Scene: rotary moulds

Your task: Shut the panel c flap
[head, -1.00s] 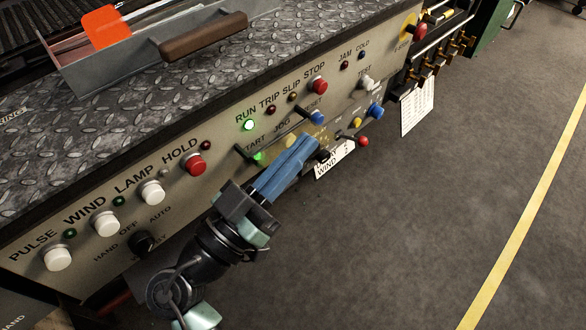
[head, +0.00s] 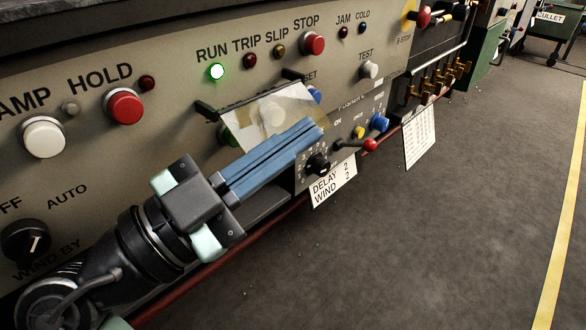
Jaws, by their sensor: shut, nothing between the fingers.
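The panel c flap (head: 265,112) is a clear, yellowish cover with dark brackets at its upper corners, on the sloping control panel (head: 175,60). A white knob or button shows through it. Part of a blue button shows by its right edge. My gripper (head: 318,134) is shut and empty. Its long blue fingers point up and right across the flap's lower edge and hide part of it. I cannot tell whether they touch it, or whether the flap lies fully flat.
A red stop button (head: 312,43) is above. A white delay/wind card (head: 333,182) hangs below. Open floor (head: 420,240) lies to the right.

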